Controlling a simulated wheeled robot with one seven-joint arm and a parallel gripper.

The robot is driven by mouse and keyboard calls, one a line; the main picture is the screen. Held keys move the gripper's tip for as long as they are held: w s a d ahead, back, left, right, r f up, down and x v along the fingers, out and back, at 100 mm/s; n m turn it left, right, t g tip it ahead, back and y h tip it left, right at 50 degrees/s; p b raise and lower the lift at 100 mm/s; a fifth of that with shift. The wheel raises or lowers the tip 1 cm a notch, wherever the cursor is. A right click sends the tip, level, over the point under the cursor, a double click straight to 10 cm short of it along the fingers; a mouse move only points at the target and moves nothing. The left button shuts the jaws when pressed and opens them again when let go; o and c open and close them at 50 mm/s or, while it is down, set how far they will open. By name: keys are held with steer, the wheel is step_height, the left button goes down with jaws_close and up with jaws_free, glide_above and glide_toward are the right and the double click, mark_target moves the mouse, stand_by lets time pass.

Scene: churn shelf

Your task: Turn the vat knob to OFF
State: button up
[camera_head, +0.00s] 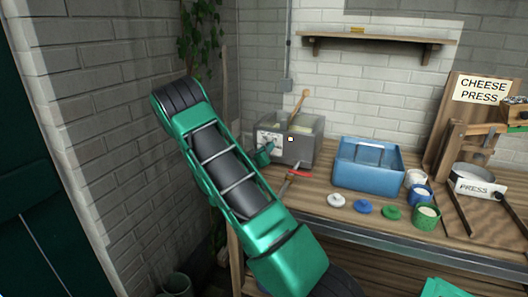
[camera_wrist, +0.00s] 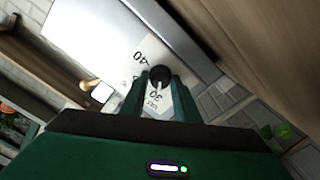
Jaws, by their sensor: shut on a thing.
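The vat (camera_head: 305,148) is a grey metal box at the table's back left, with a white dial plate (camera_head: 266,137) on its front. My gripper (camera_head: 267,152) is at that plate. In the wrist view, the round dark knob (camera_wrist: 160,75) sits between the fingertips of my gripper (camera_wrist: 161,82), which are shut on it. The dial plate (camera_wrist: 133,66) shows the numbers 40 and 30 around the knob. A pale mark on the knob points towards the 30 side. Small lettering near the 30 is too blurred to read, and the fingers hide part of the dial.
A small lit square (camera_head: 290,139) is on the vat's front, right of the dial. A wooden handle (camera_head: 298,104) rises from the vat. A red-handled tool (camera_head: 299,173) lies in front. A blue crate (camera_head: 367,181), several lids and the cheese press (camera_head: 478,185) stand to the right.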

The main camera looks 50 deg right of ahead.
steer(key=n, duration=0.5)
steer(key=shift+w+a+f+n, duration=0.2)
steer(key=shift+w+n, duration=0.1)
steer(key=shift+n, duration=0.1)
steer(key=n, duration=0.5)
steer(key=shift+w+a+n, duration=0.1)
steer(key=shift+n, duration=0.2)
steer(key=o, duration=1)
steer(key=shift+f, duration=0.1)
steer(key=v, duration=1)
steer(key=shift+s+a, duration=0.25)
